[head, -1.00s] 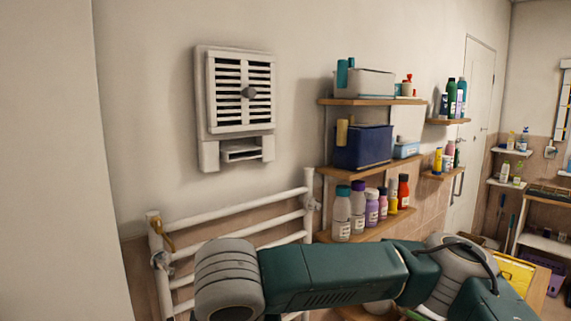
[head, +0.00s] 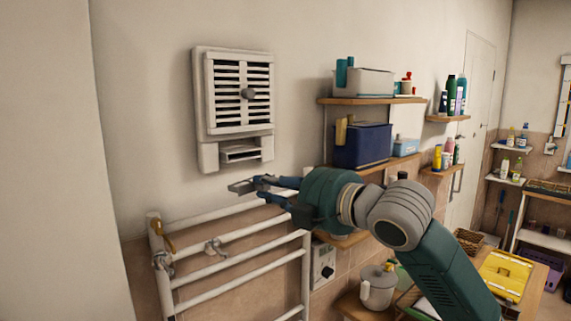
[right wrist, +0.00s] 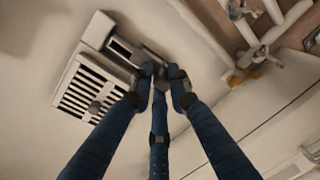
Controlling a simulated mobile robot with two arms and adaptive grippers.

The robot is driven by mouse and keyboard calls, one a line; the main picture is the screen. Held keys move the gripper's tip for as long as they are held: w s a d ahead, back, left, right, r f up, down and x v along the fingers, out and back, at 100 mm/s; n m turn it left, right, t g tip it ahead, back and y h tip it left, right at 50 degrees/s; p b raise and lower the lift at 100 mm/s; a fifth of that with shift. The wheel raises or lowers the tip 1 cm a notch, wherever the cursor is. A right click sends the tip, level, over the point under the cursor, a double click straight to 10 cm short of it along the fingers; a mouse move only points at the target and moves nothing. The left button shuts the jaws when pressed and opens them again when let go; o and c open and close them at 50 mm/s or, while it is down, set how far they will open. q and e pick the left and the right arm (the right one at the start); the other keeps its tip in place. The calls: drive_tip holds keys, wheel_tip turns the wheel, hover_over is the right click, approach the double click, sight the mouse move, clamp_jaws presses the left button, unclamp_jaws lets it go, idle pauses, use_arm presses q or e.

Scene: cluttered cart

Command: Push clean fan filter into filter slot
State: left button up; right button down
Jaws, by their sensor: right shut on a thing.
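A white wall fan unit with a louvred cover (head: 241,92) hangs on the wall; the cover has a dark round knob. Below the louvres is the open filter slot (head: 240,152), which also shows in the right wrist view (right wrist: 119,47). My right gripper (head: 264,184) is shut on a small flat grey piece, seemingly the fan filter (head: 241,187). The filter is below the slot and apart from it in the head view. In the right wrist view my fingers (right wrist: 161,76) partly hide the filter and overlap the slot's edge. My left gripper is not in view.
A white towel rail (head: 235,235) stands on the wall below the unit, close under my right gripper. Wooden shelves (head: 372,101) with a blue bin (head: 362,146) and bottles are to the right. The wall left of the unit is bare.

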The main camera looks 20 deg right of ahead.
drive_tip(key=shift+t, duration=0.8)
drive_tip(key=d+r, duration=0.3)
drive_tip(key=shift+w+d+r, duration=0.2)
drive_tip(key=shift+w+r, duration=0.1)
drive_tip(key=shift+w, duration=0.1)
drive_tip(key=shift+m, duration=0.5)
drive_tip(key=shift+m, duration=0.3)
drive_tip(key=p+x, duration=0.2)
drive_tip(key=x, duration=0.2)
drive_tip(key=shift+w+p, duration=0.15)
drive_tip(key=shift+p, duration=0.25)
drive_tip(key=shift+w+f, duration=0.1)
drive_tip(key=shift+w, duration=0.1)
